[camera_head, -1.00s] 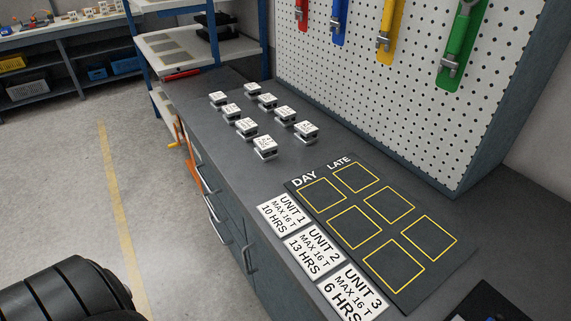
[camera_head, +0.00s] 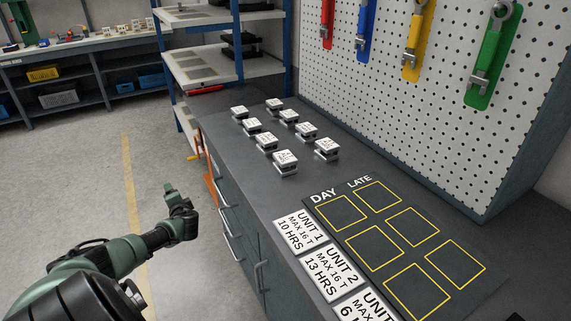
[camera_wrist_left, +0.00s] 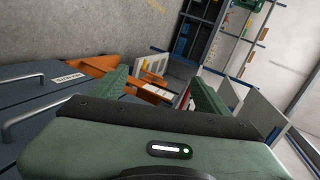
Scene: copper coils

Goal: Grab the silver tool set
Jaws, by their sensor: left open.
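I cannot tell for sure which thing is the silver tool set. My right gripper is not in view.
A dark board with yellow squares (camera_head: 412,226) and white unit cards (camera_head: 332,268) lie on the workbench. Drawer handles (camera_head: 223,193) stick out on its left side. A blue-framed shelf (camera_head: 290,50) stands behind. The floor (camera_head: 90,170) at left is mostly clear.

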